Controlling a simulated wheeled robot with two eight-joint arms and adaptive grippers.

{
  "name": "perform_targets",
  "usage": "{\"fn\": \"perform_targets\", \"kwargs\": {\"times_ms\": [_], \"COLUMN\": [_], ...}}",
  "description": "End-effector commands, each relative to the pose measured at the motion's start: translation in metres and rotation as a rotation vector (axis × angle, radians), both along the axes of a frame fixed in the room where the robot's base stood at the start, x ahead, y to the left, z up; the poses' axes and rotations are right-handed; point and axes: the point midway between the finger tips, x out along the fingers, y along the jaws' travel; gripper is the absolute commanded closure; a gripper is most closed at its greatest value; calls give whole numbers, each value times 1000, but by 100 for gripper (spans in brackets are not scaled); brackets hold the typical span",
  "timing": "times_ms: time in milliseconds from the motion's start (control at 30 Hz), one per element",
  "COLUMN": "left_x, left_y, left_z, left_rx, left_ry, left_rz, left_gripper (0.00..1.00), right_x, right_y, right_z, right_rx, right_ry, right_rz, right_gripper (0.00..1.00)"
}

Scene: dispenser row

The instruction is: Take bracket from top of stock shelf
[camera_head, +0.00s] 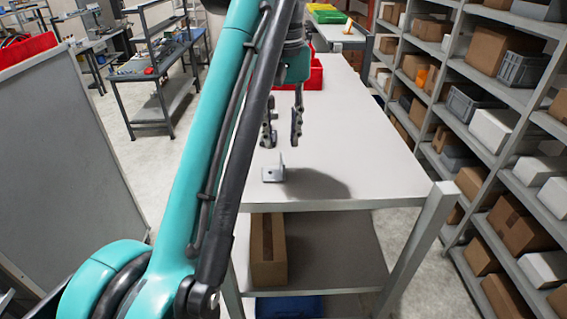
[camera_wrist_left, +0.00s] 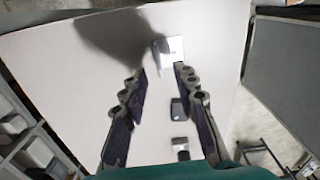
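The bracket (camera_head: 274,174) is a small grey metal angle piece. It stands on the white top of the stock shelf (camera_head: 365,150), near the front edge. In the left wrist view the bracket (camera_wrist_left: 173,49) lies just beyond the fingertips, slightly toward the right finger. My left gripper (camera_head: 282,143) points down above the shelf top, a little behind and above the bracket, apart from it. Its two fingers are open with nothing between them; the left wrist view also shows the gripper (camera_wrist_left: 161,71) open. My right gripper is not in view.
A red bin (camera_head: 315,76) sits farther back on the shelf top. A cardboard box (camera_head: 268,252) stands on the lower level. A tall rack (camera_head: 500,75) with boxes runs along the right. A grey panel (camera_head: 65,160) is at left. Much of the shelf top is clear.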

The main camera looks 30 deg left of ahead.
Motion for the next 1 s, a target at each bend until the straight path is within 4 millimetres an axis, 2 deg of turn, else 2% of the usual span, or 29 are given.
{"fn": "perform_targets", "kwargs": {"times_ms": [400, 700, 733, 833, 1000], "left_x": [2, 2, 2, 2, 2], "left_y": [-3, -3, -3, -3, -3], "left_z": [-55, -62, -62, -62, -62], "left_rx": [0, 0, 0, 0, 0], "left_ry": [0, 0, 0, 0, 0], "left_rz": [-1, -1, -1, -1, -1], "left_gripper": [71, 71, 74, 100, 100], "right_x": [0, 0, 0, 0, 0], "right_y": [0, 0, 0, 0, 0], "right_z": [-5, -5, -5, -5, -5], "right_rx": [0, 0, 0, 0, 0], "right_ry": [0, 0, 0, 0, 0], "right_rz": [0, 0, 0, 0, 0], "right_gripper": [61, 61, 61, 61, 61]}}
